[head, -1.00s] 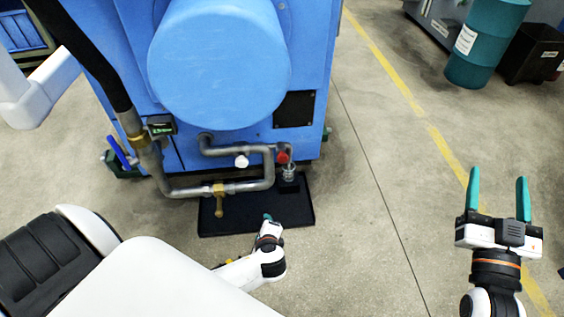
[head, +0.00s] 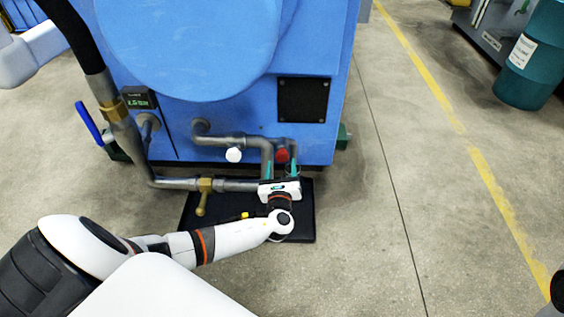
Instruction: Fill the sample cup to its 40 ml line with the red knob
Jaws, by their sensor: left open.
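The red knob (head: 282,155) sits on the grey pipework low on the front of the blue machine (head: 300,50). My left gripper (head: 282,168) is open, just below the red knob in the picture, with its teal fingers pointing toward the machine on either side of the knob's line. I cannot tell whether it touches anything. The sample cup is mostly or wholly hidden behind the gripper, so its level cannot be read. My right gripper is out of view; only a bit of my right arm shows at the lower right edge.
A black tray (head: 306,222) lies below. A blue lever (head: 89,123) is at left. A teal drum (head: 533,60) stands far right.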

